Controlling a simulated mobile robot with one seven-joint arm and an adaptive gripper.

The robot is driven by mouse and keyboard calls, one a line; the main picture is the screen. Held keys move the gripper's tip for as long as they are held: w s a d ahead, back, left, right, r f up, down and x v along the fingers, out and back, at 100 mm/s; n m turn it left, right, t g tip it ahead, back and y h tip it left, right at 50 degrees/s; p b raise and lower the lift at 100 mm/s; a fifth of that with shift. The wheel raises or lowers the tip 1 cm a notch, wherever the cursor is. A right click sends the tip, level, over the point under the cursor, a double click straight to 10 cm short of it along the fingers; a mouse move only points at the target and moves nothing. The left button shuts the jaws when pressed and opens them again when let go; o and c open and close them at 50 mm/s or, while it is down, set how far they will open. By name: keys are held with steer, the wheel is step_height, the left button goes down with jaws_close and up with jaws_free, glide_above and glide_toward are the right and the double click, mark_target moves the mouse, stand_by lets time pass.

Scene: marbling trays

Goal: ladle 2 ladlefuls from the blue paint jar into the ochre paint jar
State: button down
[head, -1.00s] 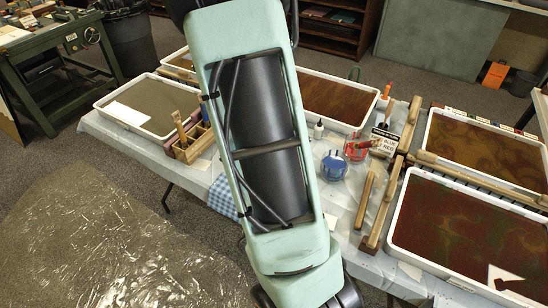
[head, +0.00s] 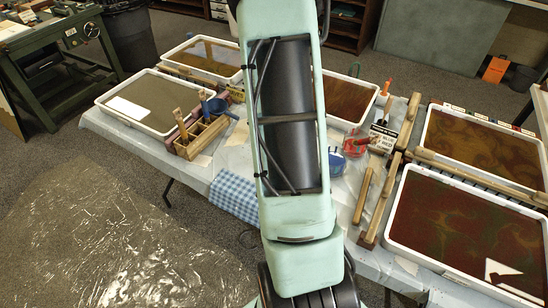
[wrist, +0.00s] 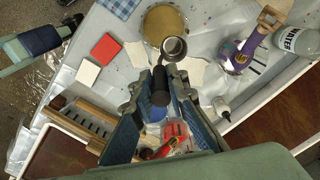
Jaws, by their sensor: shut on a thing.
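My gripper (wrist: 158,112) is shut on the dark handle of a ladle (wrist: 173,48), whose round metal cup sticks out ahead. I cannot tell what the cup holds. In the wrist view the cup overlaps the near edge of a round ochre-yellow vessel (wrist: 157,20), apparently the ochre paint jar; its height above it is unclear. The blue paint jar (head: 336,163) is partly behind my arm in the head view; a bit of blue (wrist: 152,113) shows between my fingers in the wrist view. The ochre vessel and my gripper are hidden in the head view.
A red paint jar (head: 356,148) stands beside the blue one, with a lettered card (head: 383,137) near it. A wooden caddy (head: 203,140) and marbling trays (head: 474,230) crowd the table.

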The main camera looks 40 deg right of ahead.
steer(key=shift+r, duration=0.1)
steer(key=shift+r+p, duration=1.55)
steer(key=shift+r, duration=0.4)
